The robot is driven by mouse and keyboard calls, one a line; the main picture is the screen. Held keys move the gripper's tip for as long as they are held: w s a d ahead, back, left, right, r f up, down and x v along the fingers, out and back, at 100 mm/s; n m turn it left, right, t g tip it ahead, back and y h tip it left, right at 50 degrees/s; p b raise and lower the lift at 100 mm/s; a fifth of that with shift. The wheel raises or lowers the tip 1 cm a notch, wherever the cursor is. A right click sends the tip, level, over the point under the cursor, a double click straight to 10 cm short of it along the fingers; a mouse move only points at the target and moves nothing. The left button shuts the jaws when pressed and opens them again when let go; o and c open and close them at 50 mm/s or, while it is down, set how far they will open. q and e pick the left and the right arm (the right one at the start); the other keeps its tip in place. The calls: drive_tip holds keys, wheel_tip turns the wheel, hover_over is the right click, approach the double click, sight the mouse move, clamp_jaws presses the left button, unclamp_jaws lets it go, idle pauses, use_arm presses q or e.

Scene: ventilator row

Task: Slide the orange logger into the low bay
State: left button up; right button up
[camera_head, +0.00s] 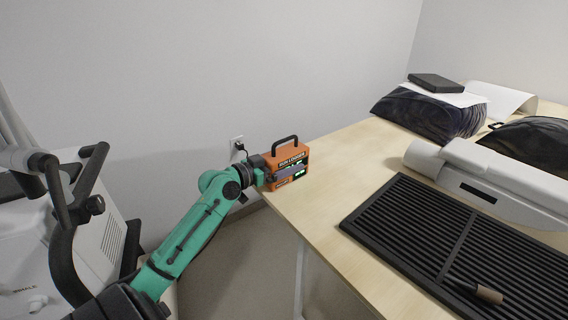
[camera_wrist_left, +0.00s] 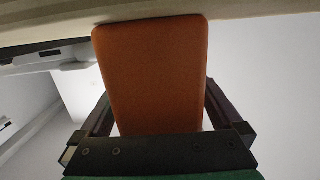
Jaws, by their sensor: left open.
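The orange logger (camera_head: 295,160) stands upright on the left corner of the wooden table, with a black handle on top and a lit green display on its front. My left gripper (camera_head: 272,178) is at the logger's left end, its jaws open around the body. In the left wrist view the logger's plain orange side (camera_wrist_left: 152,75) fills the middle, between the two dark fingers of my left gripper (camera_wrist_left: 158,115). Whether the fingers touch it cannot be told. My right gripper is not in view. I cannot make out a low bay.
The wooden table (camera_head: 330,215) has bare room right of the logger. A black slatted mat (camera_head: 440,235) with a small brown cylinder (camera_head: 488,293), a white device (camera_head: 490,180) and dark bags (camera_head: 430,115) lie further right. White equipment (camera_head: 95,235) stands at left.

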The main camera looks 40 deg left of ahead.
sight(294, 146)
use_arm(q)
drive_tip(key=shift+r, duration=0.1)
drive_tip(key=c, duration=1.3)
drive_tip(key=shift+r+p, duration=0.45)
drive_tip(key=shift+r, duration=0.05)
drive_tip(key=shift+r+p, duration=1.1)
drive_tip(key=shift+r, duration=0.45)
drive_tip(key=shift+f, duration=0.1)
